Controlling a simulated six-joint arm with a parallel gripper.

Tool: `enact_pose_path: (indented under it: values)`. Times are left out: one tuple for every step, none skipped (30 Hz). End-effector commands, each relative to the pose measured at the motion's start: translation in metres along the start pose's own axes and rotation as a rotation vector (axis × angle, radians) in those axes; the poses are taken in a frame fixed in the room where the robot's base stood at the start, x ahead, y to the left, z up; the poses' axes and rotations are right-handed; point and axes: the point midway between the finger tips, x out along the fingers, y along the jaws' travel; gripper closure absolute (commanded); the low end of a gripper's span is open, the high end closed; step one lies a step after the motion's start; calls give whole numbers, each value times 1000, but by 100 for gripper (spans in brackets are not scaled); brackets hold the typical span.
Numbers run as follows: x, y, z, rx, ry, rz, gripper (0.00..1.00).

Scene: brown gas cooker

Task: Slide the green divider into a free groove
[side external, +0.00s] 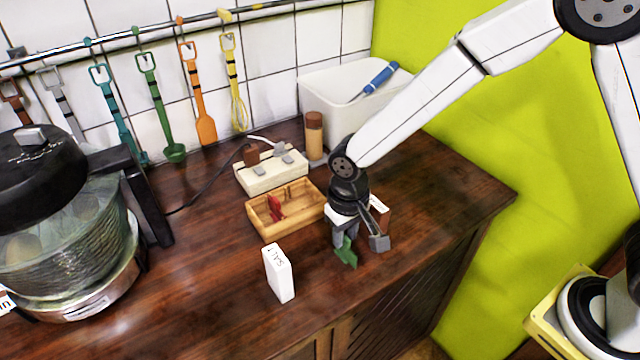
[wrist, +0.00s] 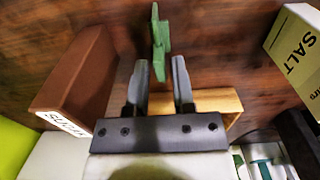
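The green divider (side external: 346,251) is on the counter in front of my gripper's fingers in the side view. In the wrist view the green divider (wrist: 161,38) stands edge-on, its lower end between the two fingertips, with gaps on both sides. My gripper (side external: 361,243) points down at it; in the wrist view my gripper (wrist: 161,66) is open and holds nothing. The wooden box (side external: 288,221) is to the left, behind the gripper, with a red divider (side external: 276,208) inside. Its grooves are too small to make out. Part of the wooden box (wrist: 229,103) shows behind the fingers.
A brown sugar box (wrist: 76,72) stands close beside my gripper. A white salt box (side external: 278,273) stands at the front left. A power strip (side external: 270,172), a brown-capped jar (side external: 314,138) and a white bin (side external: 325,88) are behind.

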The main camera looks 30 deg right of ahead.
Motion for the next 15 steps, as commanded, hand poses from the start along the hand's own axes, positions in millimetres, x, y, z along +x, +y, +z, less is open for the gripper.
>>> enact_pose_path:
  values:
    - [0,0,0,0,0,0,89]
    - [0,0,0,0,0,0,98]
    - [0,0,0,0,0,0,100]
    - [0,0,0,0,0,0,100]
    - [0,0,0,0,0,0,100]
    - [0,0,0,0,0,0,100]
    - [0,0,0,0,0,0,100]
    - [0,0,0,0,0,0,100]
    - [0,0,0,0,0,0,100]
    - [0,0,0,0,0,0,100]
    - [0,0,0,0,0,0,100]
    - [0,0,0,0,0,0,100]
    - [0,0,0,0,0,0,100]
    - [-1,0,0,0,0,0,100]
    - [-1,0,0,0,0,0,100]
